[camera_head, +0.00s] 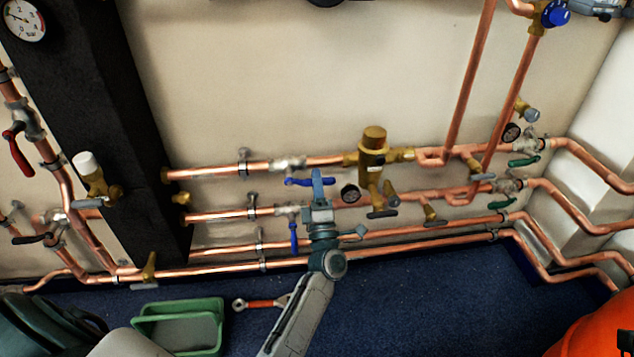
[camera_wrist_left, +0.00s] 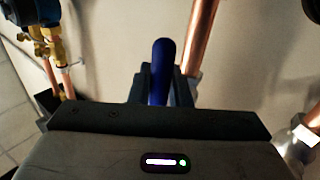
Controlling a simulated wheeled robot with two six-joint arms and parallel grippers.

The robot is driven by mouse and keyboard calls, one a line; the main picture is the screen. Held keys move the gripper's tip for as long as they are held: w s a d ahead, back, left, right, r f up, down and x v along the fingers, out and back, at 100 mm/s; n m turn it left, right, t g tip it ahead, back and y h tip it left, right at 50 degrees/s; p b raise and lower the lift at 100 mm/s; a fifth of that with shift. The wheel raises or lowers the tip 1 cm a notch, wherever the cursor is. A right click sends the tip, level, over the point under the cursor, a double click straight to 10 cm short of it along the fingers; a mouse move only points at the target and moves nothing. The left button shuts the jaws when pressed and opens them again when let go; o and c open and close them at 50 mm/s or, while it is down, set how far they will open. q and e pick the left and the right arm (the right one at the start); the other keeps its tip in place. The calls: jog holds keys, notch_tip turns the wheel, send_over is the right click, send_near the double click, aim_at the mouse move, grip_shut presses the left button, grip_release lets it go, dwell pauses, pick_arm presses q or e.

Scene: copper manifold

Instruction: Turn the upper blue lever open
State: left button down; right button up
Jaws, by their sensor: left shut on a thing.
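The upper blue lever (camera_head: 296,181) sits on a silver valve (camera_head: 287,163) in the upper of the middle copper pipes. It lies roughly along the pipe in the head view. My left gripper (camera_head: 318,178) is shut on its right part, and the fingers hide some of it. In the left wrist view the blue lever (camera_wrist_left: 161,62) stands between the two fingers, with its rounded end showing above them. A lower blue lever (camera_head: 294,238) on the pipe below hangs down, across its pipe. My right gripper is not in view.
A brass valve body (camera_head: 374,155) with a small black gauge (camera_head: 350,193) stands close right of my left gripper. More copper pipes run below it. A green tray (camera_head: 180,328) and an orange-handled wrench (camera_head: 262,303) lie on the blue floor. Green levers (camera_head: 524,161) are farther right.

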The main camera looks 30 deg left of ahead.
pick_arm(q)
jog(key=shift+r, duration=0.15)
jog(key=c, duration=1.4)
grip_release()
jog(key=shift+s+f, duration=0.15)
jog(key=shift+f, duration=0.1)
jog(key=v, duration=1)
jog(key=shift+s+d, duration=0.15)
jog(key=shift+d, duration=0.05)
